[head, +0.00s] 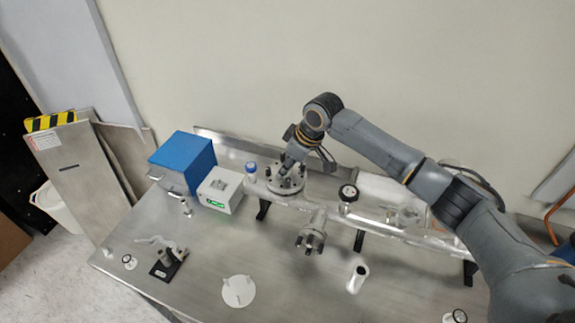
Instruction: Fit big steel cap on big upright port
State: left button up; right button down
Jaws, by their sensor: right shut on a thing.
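The big upright port (287,187) shows as a round steel flange with bolts around its rim, on the horizontal chamber tube at the back of the table. My right gripper (288,164) comes down from above onto this flange. It is shut on the big steel cap, which is mostly hidden between the fingers and the port. I cannot tell whether the cap is seated or just above the flange. My left gripper is not in view.
A blue box (183,161) and a white device (220,190) stand left of the port. A gauge (348,193) stands to its right, and a side port (312,238) points forward. A white disc (238,291) lies on the steel table (200,260), whose front left has free room.

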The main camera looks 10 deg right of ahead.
jog(key=shift+w+a+f, duration=0.1)
jog(key=shift+f, duration=0.15)
dwell(1.2)
jog(key=c, duration=0.9)
grip_release()
jog(key=shift+s+f, duration=0.3)
jog(key=v, duration=1.2)
jog(key=shift+r, duration=0.25)
